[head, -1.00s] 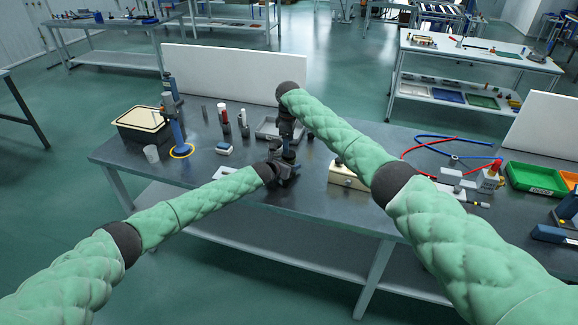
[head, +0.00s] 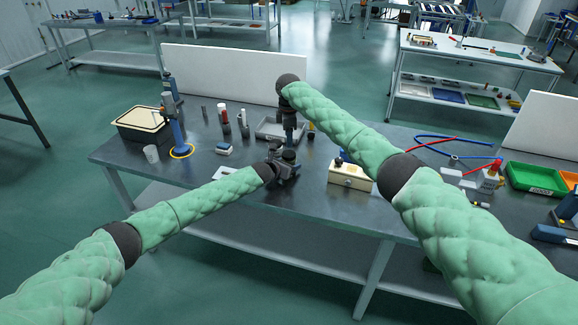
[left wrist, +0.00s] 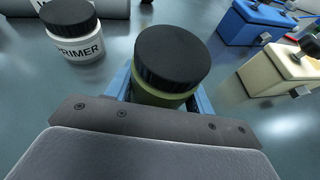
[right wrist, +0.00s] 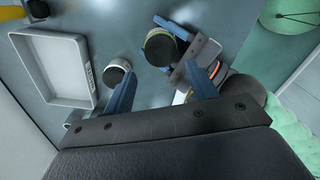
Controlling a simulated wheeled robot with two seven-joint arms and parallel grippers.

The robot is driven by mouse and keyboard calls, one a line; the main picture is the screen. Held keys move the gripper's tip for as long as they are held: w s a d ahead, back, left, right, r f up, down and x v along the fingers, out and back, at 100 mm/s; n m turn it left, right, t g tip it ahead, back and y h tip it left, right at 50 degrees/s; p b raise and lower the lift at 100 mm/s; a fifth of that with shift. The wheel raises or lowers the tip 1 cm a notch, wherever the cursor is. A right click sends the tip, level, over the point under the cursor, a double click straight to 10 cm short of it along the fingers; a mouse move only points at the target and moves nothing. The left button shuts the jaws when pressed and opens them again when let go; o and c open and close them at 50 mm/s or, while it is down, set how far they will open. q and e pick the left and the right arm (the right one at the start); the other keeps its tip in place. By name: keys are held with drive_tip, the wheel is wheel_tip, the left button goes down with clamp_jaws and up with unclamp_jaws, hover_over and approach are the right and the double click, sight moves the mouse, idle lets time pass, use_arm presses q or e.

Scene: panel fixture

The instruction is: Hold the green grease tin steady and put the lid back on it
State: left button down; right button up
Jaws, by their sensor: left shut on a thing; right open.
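The green grease tin (left wrist: 160,98) stands between the fingers of my left gripper (left wrist: 163,98), which is shut on it. Its black lid (left wrist: 172,52) sits on top of the tin and looks about level; whether it is fully seated I cannot tell. The lid also shows in the right wrist view (right wrist: 161,47) and, small, in the head view (head: 289,155). My right gripper (right wrist: 160,85) is open and empty, with its fingers apart above the bench and clear of the lid. Most of the tin's body is hidden by the lid and my left gripper.
A white primer jar (left wrist: 75,45) with a black lid stands close to the tin. A grey tray (right wrist: 52,68) lies behind. A cream box (head: 350,175) and a blue block-like fixture (left wrist: 254,20) stand to the right.

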sight(288, 154)
drive_tip(key=shift+f, duration=3.55)
drive_tip(key=c, duration=0.8)
drive_tip(key=shift+m, duration=1.7)
drive_tip(key=o, duration=1.1)
drive_tip(key=shift+a, duration=0.1)
